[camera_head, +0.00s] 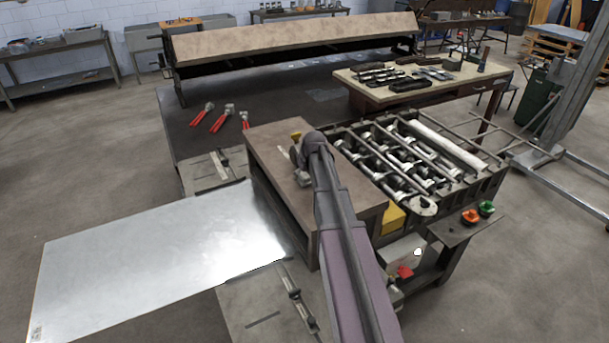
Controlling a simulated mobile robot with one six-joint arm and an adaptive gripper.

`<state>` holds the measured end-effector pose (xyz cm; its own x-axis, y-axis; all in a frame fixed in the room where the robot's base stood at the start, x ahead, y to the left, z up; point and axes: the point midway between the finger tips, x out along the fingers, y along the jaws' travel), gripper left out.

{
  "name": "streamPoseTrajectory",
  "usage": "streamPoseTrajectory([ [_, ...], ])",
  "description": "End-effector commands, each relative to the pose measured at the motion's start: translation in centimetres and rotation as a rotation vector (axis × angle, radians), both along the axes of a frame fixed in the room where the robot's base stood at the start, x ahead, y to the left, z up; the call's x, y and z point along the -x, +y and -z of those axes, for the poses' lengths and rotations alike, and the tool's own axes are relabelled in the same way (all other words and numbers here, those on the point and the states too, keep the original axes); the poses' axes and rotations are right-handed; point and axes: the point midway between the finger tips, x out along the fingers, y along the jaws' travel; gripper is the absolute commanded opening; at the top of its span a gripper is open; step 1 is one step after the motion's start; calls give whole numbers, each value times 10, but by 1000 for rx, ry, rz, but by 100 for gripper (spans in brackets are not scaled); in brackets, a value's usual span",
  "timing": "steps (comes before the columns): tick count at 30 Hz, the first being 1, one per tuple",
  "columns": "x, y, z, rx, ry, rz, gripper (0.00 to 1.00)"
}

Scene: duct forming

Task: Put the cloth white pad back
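My arm reaches up from the bottom centre and its end bends down over the brown block-like housing (268,160) of the machine. My gripper (303,179) is small and dark there, partly hidden by my own arm; I cannot tell whether its fingers are open or shut, or whether it holds anything. A small white thing (417,252) lies on a pale surface below the machine's right side, near a red item (405,272). It may be the white cloth pad, but it is too small to be sure.
A large shiny metal sheet (150,262) extends left from the machine. Rollers and bars (400,155) fill its right side. Orange (470,216) and green (486,208) buttons stand at the right. Red-handled tools (222,119) lie on the dark table behind.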

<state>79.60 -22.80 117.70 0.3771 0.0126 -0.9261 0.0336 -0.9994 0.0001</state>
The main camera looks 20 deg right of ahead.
Motion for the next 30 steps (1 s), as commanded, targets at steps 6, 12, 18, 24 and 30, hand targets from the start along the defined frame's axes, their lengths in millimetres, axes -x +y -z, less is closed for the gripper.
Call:
streamPoseTrajectory([
  [6,0,0,0,0,0,0,76],
  [12,0,0,-3,0,0,0,76],
  [18,4,0,-13,0,0,1,76],
  [24,10,-1,-29,0,0,1,76],
  [30,17,-1,-46,0,0,1,76],
])
